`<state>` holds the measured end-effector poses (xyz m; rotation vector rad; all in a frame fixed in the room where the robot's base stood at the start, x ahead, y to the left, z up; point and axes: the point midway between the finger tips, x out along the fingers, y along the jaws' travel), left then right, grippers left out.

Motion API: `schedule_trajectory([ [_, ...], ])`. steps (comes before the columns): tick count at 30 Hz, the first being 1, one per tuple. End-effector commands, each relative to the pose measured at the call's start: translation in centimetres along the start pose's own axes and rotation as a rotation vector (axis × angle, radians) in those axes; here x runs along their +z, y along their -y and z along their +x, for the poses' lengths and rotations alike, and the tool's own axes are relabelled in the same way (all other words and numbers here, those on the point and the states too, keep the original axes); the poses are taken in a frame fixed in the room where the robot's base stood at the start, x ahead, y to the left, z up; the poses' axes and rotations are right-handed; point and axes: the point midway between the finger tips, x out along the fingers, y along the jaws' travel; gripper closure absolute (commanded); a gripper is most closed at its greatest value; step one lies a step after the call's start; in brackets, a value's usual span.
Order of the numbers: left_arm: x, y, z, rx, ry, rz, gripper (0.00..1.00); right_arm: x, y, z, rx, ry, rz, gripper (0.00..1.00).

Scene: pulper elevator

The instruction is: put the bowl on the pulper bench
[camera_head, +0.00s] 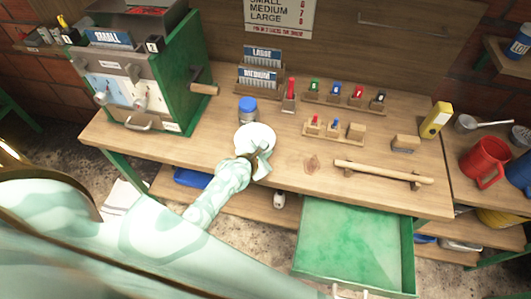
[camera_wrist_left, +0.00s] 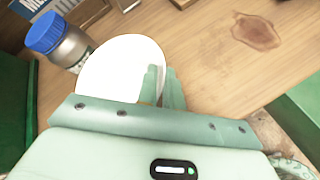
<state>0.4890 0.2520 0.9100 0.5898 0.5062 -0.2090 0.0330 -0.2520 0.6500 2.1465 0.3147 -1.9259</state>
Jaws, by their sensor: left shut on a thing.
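The bowl (camera_head: 256,138) is white and round, at the front middle of the wooden bench (camera_head: 225,145) in the head view. My left gripper (camera_head: 258,157) is shut on its near side. The left wrist view shows the bowl (camera_wrist_left: 118,68) with the gripper fingers (camera_wrist_left: 165,88) at its right edge. The bowl is over the bench top; I cannot tell whether it touches the wood. The gripper hides part of the bowl. My right gripper is not in view.
A blue-capped jar (camera_head: 247,110) stands just behind the bowl. The green pulper machine (camera_head: 180,85) stands at the left. A green drawer (camera_head: 355,240) is open below the bench front. A wooden bar (camera_head: 383,172) lies to the right.

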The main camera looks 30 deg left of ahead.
Motion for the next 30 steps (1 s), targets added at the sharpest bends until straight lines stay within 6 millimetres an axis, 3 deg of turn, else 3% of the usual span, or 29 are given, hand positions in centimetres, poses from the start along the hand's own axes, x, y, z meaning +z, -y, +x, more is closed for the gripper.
schedule_trajectory([
  [3, -0.2, 0.1, 0.1, 0.0, 0.0, 0.0, 1.0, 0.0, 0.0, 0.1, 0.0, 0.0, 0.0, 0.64],
  [4, -0.2, 0.1, 0.1, 0.0, 0.0, -0.001, 0.86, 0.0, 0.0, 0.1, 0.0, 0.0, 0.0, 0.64],
  [6, -0.1, 0.1, 0.1, 0.0, 0.0, -0.001, 0.7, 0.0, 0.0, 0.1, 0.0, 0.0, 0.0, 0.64],
  [17, 0.1, -0.1, -0.5, 0.0, 0.0, -0.001, 0.7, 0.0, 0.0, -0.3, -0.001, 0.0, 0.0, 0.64],
  [30, 0.2, -0.1, -9.9, 0.0, -0.001, -0.001, 0.7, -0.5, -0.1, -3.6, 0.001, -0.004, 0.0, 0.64],
])
